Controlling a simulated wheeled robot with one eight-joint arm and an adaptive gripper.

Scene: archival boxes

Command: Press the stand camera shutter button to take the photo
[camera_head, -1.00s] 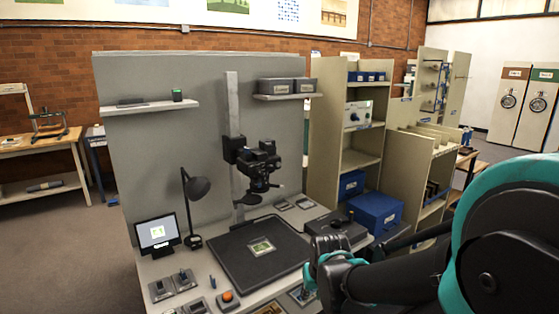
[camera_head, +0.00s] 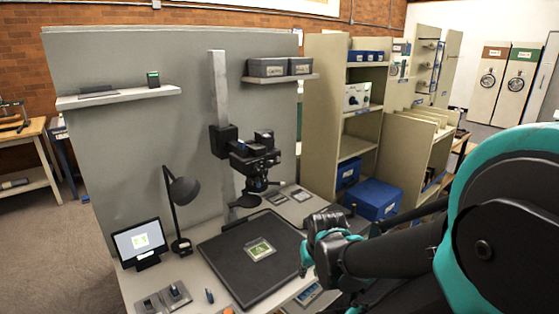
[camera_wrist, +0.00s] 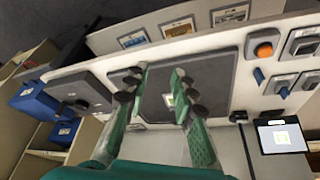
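The black stand camera (camera_head: 256,160) hangs on a grey column over the copy board (camera_head: 222,252). A small green photo (camera_head: 260,250) lies on the board. An orange round button on a grey box (camera_wrist: 264,50) shows at the upper right of the wrist view; in the head view only a sliver of it (camera_head: 229,310) shows at the bottom edge. No label on it is readable. My gripper (camera_wrist: 155,82) is open and empty, its two fingers apart above the board area. In the head view my gripper (camera_head: 308,262) is right of the board, well away from the orange button.
A lit monitor (camera_head: 140,240) and a black desk lamp (camera_head: 183,190) stand left of the board. Switch boxes (camera_head: 163,298) sit at the front left. Blue boxes (camera_head: 373,199) and shelving (camera_head: 325,120) are to the right.

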